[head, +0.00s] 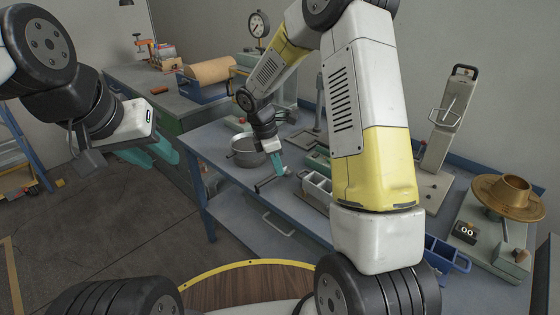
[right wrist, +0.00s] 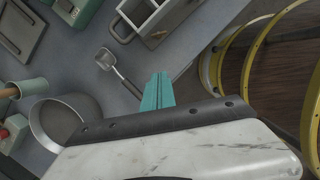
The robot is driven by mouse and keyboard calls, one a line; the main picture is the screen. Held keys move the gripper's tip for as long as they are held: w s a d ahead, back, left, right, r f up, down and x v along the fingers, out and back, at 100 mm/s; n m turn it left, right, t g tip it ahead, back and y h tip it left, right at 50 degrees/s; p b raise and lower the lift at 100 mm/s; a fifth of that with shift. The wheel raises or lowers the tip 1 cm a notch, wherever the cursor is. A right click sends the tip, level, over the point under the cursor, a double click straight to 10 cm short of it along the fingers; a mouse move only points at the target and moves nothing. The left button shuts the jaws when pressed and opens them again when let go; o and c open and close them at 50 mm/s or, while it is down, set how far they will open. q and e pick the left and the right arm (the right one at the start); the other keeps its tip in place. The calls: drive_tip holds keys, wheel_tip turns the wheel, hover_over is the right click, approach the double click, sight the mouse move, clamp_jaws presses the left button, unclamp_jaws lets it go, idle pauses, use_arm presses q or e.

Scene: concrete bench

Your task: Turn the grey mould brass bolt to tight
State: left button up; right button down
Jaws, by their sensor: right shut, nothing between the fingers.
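A grey mould (head: 317,188) with open compartments sits on the blue-edged bench, partly hidden by my right arm in the head view. It also shows at the top of the right wrist view (right wrist: 148,14). I cannot make out the brass bolt in either view. My right gripper (head: 279,170) is above the bench, left of the mould; its teal fingers (right wrist: 158,92) are together and empty. My left gripper (head: 152,157) hangs over the floor at the left, away from the bench, its teal fingers apart and empty.
A blue holder (head: 445,254) and a brass dish (head: 508,197) on a stand are to the right. A round wooden top (head: 235,287) is in front.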

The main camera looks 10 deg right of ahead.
sight(301, 193)
drive_tip(key=x, duration=1)
drive_tip(key=shift+s, duration=0.15)
drive_tip(key=d, duration=0.2)
drive_tip(key=shift+d+r, duration=0.25)
drive_tip(key=shift+d, duration=0.1)
drive_tip(key=shift+w+d, duration=0.2)
drive_tip(key=shift+d, duration=0.45)
drive_tip(key=shift+w+d+m+g, duration=0.1)
drive_tip(key=shift+w+m+g, duration=0.05)
drive_tip(key=shift+m, duration=0.55)
drive_tip(key=shift+w+m+g, duration=0.1)
drive_tip(key=shift+m+g, duration=0.05)
drive_tip(key=shift+m, duration=0.55)
drive_tip(key=shift+w+d+m, duration=0.1)
drive_tip(key=shift+w+m, duration=0.05)
drive_tip(key=shift+m, duration=0.35)
drive_tip(key=shift+w+d+m+g, duration=0.1)
drive_tip(key=shift+m+g, duration=0.15)
drive_tip(key=shift+m, duration=0.6)
drive_tip(key=shift+w+d+m+g, duration=0.15)
drive_tip(key=shift+m+g, duration=0.1)
drive_tip(key=shift+m, duration=0.6)
drive_tip(key=shift+y, duration=0.3)
